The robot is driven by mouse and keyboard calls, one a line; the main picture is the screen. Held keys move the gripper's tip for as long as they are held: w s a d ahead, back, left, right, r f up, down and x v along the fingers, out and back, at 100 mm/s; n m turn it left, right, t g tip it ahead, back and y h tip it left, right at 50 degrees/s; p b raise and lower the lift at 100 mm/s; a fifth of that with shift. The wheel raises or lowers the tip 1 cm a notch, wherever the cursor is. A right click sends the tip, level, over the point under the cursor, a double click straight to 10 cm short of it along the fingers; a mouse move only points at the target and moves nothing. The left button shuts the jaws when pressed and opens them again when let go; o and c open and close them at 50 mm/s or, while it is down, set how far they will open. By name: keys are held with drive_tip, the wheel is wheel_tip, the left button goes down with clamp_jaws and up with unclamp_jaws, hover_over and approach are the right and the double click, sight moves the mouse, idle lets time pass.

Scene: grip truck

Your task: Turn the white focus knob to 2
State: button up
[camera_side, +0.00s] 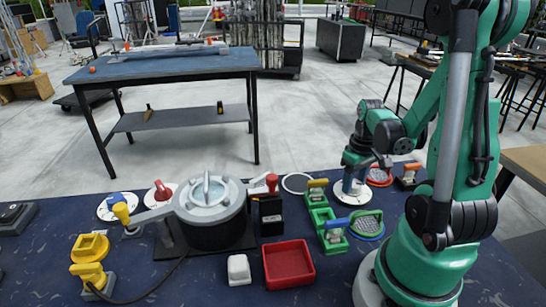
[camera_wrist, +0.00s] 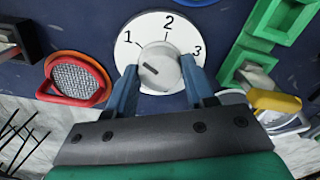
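The white focus knob (camera_wrist: 161,66) sits at the middle of a round white dial (camera_wrist: 147,25) marked 1, 2 and 3. In the side view the dial (camera_side: 350,198) lies on the blue table, partly hidden under my gripper (camera_side: 352,180). In the wrist view the two blue fingers of my gripper (camera_wrist: 159,68) stand on either side of the knob. The fingers are apart and very close to the knob's sides. I cannot tell whether they press on it.
A red-handled mesh disc (camera_wrist: 78,80) in an orange ring lies left of the dial in the wrist view. Green frames (camera_wrist: 262,42) and a yellow handle (camera_wrist: 275,101) stand to its right. A grey pot (camera_side: 211,215) and an empty red tray (camera_side: 289,264) are farther left in the side view.

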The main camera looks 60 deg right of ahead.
clamp_jaws()
drive_tip(key=shift+m, duration=0.3)
drive_tip(key=m, duration=1.1)
drive_tip(key=shift+m, duration=0.3)
drive_tip(key=o, duration=0.9)
unclamp_jaws()
